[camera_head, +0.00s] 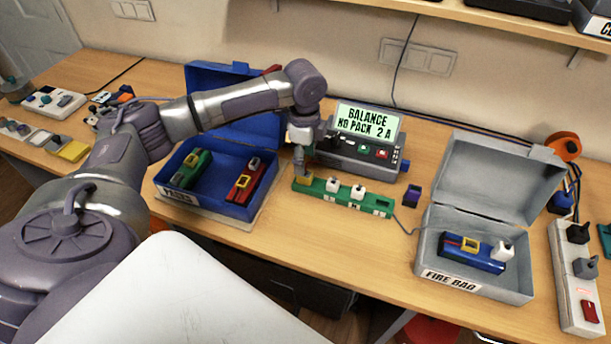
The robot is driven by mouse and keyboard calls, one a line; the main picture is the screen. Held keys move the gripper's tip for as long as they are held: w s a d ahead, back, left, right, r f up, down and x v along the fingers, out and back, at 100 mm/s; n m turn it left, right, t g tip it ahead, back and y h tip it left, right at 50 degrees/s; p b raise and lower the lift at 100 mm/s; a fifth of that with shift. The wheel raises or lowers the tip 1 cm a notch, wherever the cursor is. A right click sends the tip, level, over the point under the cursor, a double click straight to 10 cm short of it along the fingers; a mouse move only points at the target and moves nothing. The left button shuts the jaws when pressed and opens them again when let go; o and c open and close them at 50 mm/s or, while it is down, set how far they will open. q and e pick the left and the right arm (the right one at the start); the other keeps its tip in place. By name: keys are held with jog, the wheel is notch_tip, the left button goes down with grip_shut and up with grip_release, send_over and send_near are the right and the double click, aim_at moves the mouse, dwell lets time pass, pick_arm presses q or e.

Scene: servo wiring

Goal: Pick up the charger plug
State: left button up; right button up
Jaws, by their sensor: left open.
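My left gripper (304,164) is open and points down just over the yellow connector (303,180). That connector sits at the left end of a green strip (345,200) with white connectors on it. The gripper partly hides the yellow connector, and I cannot tell whether the fingers touch it. Behind the strip stands the grey charger (345,162), whose screen (367,119) reads "BALANCE NO PACK 2 A". No label shows which connector is the charger plug. My right gripper is not in view.
A blue box (208,208) holding a green and a red pack is left of the strip. A small purple block (412,195) lies at its right. A grey fire bag case (489,290) holds a blue pack. A power strip (577,300) with plugs is at far right.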

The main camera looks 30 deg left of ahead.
aim_at(305, 179)
pick_arm(q)
notch_tip(305, 179, down, 4)
jog(key=shift+d+f+p, duration=0.1)
jog(key=shift+f+p, duration=0.1)
jog(key=shift+p, duration=0.6)
jog(key=shift+f, duration=0.25)
jog(key=shift+c, duration=0.6)
grip_shut()
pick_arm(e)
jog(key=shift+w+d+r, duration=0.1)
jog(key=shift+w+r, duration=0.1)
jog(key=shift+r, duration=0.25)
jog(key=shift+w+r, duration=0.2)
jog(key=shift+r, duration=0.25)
